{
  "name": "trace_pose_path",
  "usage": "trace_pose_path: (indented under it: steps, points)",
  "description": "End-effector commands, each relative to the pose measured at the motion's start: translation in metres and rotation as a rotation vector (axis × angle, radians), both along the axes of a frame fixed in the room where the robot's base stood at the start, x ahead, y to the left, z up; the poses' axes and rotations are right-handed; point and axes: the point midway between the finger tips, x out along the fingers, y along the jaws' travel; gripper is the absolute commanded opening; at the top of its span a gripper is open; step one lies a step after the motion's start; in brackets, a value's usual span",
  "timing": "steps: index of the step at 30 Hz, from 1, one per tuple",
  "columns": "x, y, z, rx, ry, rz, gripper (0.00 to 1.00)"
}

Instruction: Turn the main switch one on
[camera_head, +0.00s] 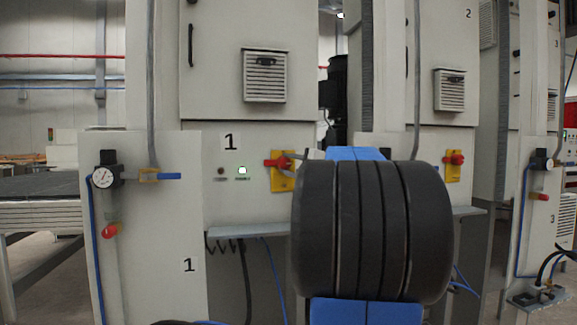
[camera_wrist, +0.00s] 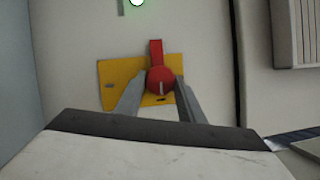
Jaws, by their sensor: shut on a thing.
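Main switch one is a red rotary switch (camera_head: 277,162) on a yellow plate (camera_head: 283,184), on the cabinet front marked 1. In the head view its handle lies roughly level, pointing left. In the wrist view the red switch (camera_wrist: 158,62) has its handle pointing up the picture, and the yellow plate (camera_wrist: 118,84) sits tilted behind it. My gripper (camera_wrist: 161,82) has one grey finger on each side of the round red knob and is shut on it. In the head view my arm hides most of the gripper and the plate's right side.
Left of the switch, a lit white lamp with a green rim (camera_head: 242,170) and a dark red lamp (camera_head: 221,171) sit on the panel. A grey ledge (camera_head: 250,230) juts out below. A second red switch (camera_head: 454,160) is on cabinet 2. A gauge (camera_head: 103,177) stands at left.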

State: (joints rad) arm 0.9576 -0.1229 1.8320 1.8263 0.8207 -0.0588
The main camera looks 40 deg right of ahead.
Motion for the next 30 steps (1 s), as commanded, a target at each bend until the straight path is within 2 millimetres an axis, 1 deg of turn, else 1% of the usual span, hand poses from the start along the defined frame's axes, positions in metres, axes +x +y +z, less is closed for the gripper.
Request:
trace_pose_path:
  steps: [12,13,14,15,25,28,30]
  points:
    - [0.0,0.0,-0.001,0.007,-0.001,0.001,0.13]
    - [0.0,0.0,-0.002,0.006,-0.001,0.001,0.42]
    - [0.0,0.0,-0.001,0.006,-0.001,0.001,0.49]
    - [0.0,0.0,-0.001,0.006,-0.001,0.001,0.54]
    - [-0.002,0.0,-0.001,0.005,-0.002,0.0,0.54]
    - [-0.01,0.001,-0.001,0.004,-0.002,-0.001,0.54]
    - [-0.02,0.003,-0.001,0.003,-0.003,-0.003,0.54]
